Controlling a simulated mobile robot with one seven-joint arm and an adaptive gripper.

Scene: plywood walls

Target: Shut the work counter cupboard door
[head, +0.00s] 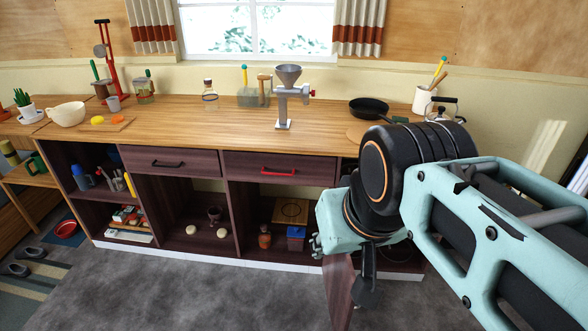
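The work counter (215,118) has a wooden top and a dark brown front. Its cupboard door (341,291) stands open at the right part of the counter, a dark reddish-brown panel swung out over the floor and seen at a steep angle. My arm covers the upper part of the door and much of the cupboard opening. What seems to be part of my gripper (317,244) shows at the left edge of the arm, just above and left of the door. Its fingers are mostly hidden, so I cannot tell its opening or whether it touches the door.
Two drawers, one with a black handle (168,164) and one with a red handle (278,171), are closed. Open shelves below hold a blue box (295,238) and a brown bottle (264,237). The grey floor (200,290) in front is clear.

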